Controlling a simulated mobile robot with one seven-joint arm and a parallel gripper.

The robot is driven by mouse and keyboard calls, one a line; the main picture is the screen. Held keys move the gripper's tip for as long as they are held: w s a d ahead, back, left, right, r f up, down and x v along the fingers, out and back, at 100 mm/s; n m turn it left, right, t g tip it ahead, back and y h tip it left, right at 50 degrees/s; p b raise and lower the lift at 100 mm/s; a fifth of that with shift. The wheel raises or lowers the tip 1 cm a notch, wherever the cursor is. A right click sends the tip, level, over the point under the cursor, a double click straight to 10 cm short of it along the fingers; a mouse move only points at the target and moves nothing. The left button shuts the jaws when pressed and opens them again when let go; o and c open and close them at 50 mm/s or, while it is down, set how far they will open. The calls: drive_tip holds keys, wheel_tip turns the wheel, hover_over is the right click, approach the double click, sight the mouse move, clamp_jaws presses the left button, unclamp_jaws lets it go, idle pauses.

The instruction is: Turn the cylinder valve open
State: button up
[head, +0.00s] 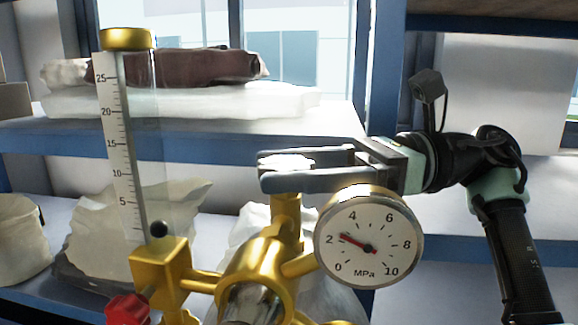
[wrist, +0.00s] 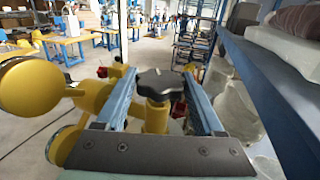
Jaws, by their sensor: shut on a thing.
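The cylinder valve's dark lobed knob (wrist: 160,83) sits on a yellow stem between my fingers in the wrist view. In the head view the yellow valve stem (head: 285,208) rises to just under my gripper (head: 266,169), and the near finger hides the knob. My gripper (wrist: 160,78) reaches in level from the right, with one finger on each side of the knob, and is shut on it. The round pressure gauge (head: 368,238) on the yellow regulator (head: 248,268) has its red needle near 2 MPa.
A clear flow tube (head: 128,140) with a scale stands upright left of the valve, and a red knob (head: 127,309) sits below it. Blue-edged shelves (head: 190,148) with wrapped bundles stand behind. The wrist view shows a workshop floor (wrist: 30,130) with workbenches.

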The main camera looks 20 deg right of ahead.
drive_tip(key=o, duration=1.4)
drive_tip(key=shift+c, duration=0.2)
drive_tip(key=v, duration=1)
drive_tip(key=shift+p+v, duration=0.6)
drive_tip(key=shift+v, duration=0.45)
